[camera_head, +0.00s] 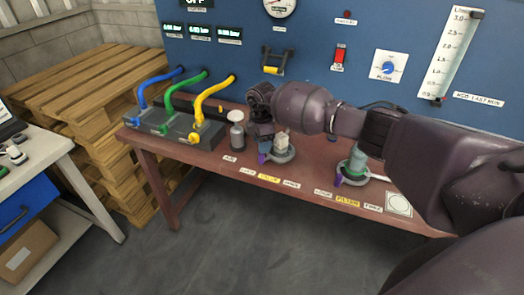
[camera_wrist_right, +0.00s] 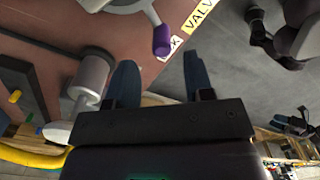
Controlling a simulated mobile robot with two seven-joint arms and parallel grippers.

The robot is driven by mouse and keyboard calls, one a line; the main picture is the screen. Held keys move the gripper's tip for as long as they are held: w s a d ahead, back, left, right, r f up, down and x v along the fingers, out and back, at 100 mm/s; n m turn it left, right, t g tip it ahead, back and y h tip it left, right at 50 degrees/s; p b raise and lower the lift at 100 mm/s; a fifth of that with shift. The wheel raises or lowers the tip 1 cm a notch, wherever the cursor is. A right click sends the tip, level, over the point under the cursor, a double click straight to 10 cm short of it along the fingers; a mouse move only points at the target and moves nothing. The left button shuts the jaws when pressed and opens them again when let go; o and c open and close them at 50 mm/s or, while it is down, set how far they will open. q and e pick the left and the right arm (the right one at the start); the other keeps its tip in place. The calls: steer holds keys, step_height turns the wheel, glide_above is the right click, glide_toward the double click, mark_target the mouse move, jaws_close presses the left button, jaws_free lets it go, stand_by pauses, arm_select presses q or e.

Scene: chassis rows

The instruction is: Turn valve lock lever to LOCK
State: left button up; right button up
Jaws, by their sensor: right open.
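The valve (camera_head: 280,154) stands on the red-brown table with a round grey base. Its lever has a purple end (camera_head: 262,158) at the front left of the base. In the right wrist view the purple lever end (camera_wrist_right: 162,40) points toward a small white label beside the yellow VALVE label (camera_wrist_right: 199,16). My right gripper (camera_head: 262,136) is above and beside the valve's left side, partly hiding it. In the wrist view its two dark fingers (camera_wrist_right: 159,72) are apart with nothing between them, and the lever end lies beyond them, apart. My left gripper is not seen.
A grey bottle (camera_head: 237,136) stands close left of my right gripper. A filter unit (camera_head: 355,168) with another purple lever stands to the right. Coupling blocks with blue, green and yellow hoses (camera_head: 212,90) are at the left. The blue panel (camera_head: 325,25) rises behind.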

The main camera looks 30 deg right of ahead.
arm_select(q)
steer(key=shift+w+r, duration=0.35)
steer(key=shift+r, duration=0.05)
arm_select(e)
steer(key=shift+r, duration=2.1)
